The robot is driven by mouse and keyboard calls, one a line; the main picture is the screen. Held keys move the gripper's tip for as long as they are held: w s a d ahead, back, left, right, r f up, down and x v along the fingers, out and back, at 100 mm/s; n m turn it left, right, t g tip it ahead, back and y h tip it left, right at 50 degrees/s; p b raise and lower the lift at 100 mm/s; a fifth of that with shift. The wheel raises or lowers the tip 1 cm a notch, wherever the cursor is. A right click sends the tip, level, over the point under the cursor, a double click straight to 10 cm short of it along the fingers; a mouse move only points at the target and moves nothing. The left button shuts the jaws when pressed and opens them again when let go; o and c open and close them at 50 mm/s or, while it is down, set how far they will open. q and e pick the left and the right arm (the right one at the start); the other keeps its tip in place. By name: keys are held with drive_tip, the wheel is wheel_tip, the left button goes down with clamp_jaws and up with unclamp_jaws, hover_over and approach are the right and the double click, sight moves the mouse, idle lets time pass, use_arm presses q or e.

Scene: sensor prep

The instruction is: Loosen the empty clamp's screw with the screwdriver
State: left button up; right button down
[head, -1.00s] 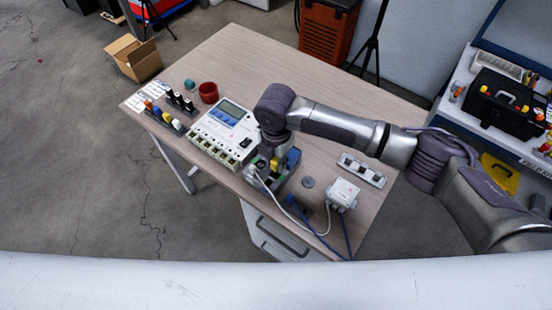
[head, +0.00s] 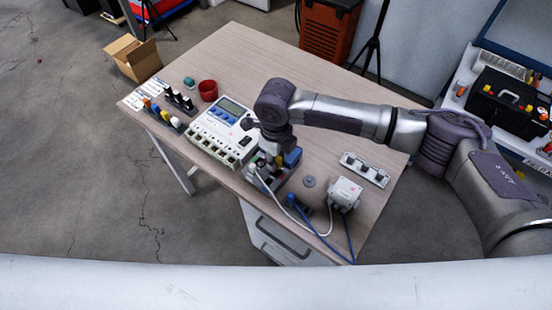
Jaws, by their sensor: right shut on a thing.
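My right gripper (head: 268,154) is over the small dark fixture (head: 268,183) near the table's front edge, right of the white device with a display. It points down and is shut on what seems to be the screwdriver, mostly hidden by the gripper and wrist. A blue part (head: 292,157) shows just right of the gripper. The clamp screw and the screwdriver tip are too small and covered to make out; I cannot tell whether they touch. My left gripper is not in view.
The white device (head: 222,128) stands close on the left. A white box (head: 345,192) with white and blue cables is at the front right, beside a grey disc (head: 309,181) and a socket strip (head: 364,169). A red cup (head: 208,90) is farther back. The table's back is clear.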

drive_tip(key=shift+n, duration=0.7)
drive_tip(key=c, duration=0.6)
unclamp_jaws()
